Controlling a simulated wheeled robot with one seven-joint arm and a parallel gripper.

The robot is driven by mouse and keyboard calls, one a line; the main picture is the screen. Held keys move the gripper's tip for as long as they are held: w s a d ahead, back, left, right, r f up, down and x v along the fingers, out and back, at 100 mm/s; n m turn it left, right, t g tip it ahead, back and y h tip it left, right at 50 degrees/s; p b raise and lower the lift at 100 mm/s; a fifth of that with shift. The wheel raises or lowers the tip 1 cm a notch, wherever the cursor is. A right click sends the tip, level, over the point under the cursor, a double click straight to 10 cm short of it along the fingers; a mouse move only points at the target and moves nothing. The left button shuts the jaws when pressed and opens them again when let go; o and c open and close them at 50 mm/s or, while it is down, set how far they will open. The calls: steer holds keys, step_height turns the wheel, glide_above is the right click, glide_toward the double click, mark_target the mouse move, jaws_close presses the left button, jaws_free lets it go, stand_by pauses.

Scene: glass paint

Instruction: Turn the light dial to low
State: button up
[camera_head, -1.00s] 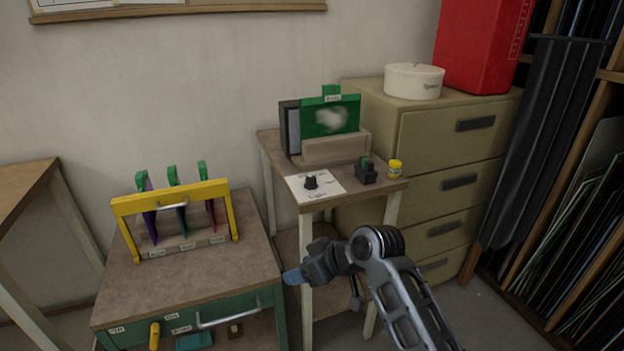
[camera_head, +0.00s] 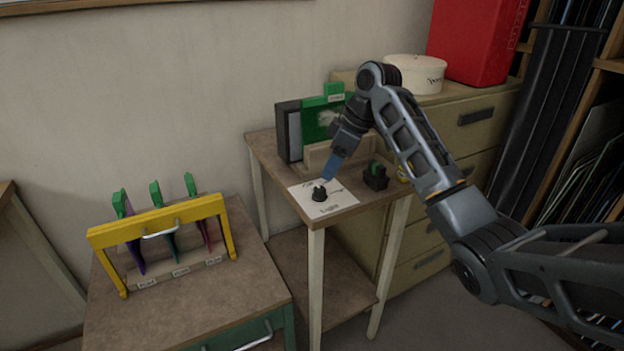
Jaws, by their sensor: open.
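The light dial is a small black knob (camera_head: 319,194) on a white card (camera_head: 338,208) marked "Light", lying at the front left of the small side table (camera_head: 262,151). The card's other markings are too small or too covered to read, so I cannot tell the dial's setting. My gripper (camera_head: 329,172), with blue fingertips, points down just above and slightly right of the knob. It is open and holds nothing. I cannot tell whether the fingertips touch the knob.
A green panel (camera_head: 318,121) in a wooden stand is behind the dial, partly hidden by my arm. A small dark holder (camera_head: 375,178) stands to the right. A yellow rack (camera_head: 160,224) with colored tools stands on the lower cabinet at left. Drawers (camera_head: 470,130) are behind.

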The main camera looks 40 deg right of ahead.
mark_target(320, 188)
steer(key=x, duration=0.7)
steer(key=shift+f, duration=0.1)
steer(key=shift+a, duration=0.1)
steer(key=c, duration=1)
